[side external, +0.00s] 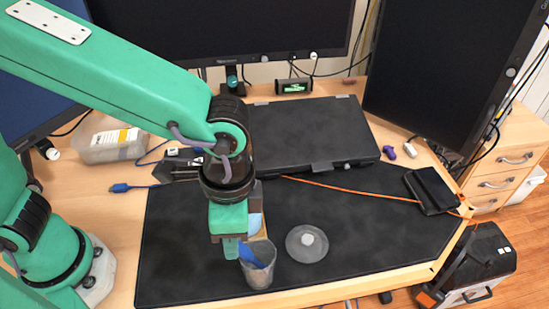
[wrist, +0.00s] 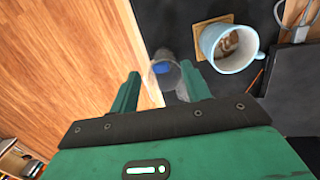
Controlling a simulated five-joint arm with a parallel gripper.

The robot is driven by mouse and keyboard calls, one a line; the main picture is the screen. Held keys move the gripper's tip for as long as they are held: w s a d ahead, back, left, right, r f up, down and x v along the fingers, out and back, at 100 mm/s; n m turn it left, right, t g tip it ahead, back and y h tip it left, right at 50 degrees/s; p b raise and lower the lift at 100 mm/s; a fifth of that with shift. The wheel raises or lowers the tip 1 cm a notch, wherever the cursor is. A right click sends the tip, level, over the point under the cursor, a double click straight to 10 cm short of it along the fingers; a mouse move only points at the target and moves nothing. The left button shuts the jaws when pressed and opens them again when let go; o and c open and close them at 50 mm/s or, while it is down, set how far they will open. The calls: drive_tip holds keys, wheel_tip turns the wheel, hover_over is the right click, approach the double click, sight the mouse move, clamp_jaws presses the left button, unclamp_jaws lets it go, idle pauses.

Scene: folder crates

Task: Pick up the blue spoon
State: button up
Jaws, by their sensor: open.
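The blue spoon (side external: 251,257) stands tilted in a clear cup (side external: 259,278) at the front edge of the dark mat in the side view. In the wrist view, the blue of the spoon (wrist: 161,67) shows small inside the clear cup (wrist: 172,82), between the two fingertips in the picture. My gripper (side external: 232,246) is just left of the cup's rim in the side view, pointing down, with one finger clearly visible. In the wrist view my gripper (wrist: 160,71) has its green fingers spread apart with nothing held between them. How far the fingertips are from the spoon is unclear.
A light blue mug (wrist: 222,58) stands on a wooden coaster (wrist: 204,27) close to the clear cup. A round lid with a white knob (side external: 307,240) lies to the cup's right. A black case (side external: 310,130) lies behind.

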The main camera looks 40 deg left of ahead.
sight(253, 260)
drive_tip(key=shift+f, duration=2.6)
clamp_jaws()
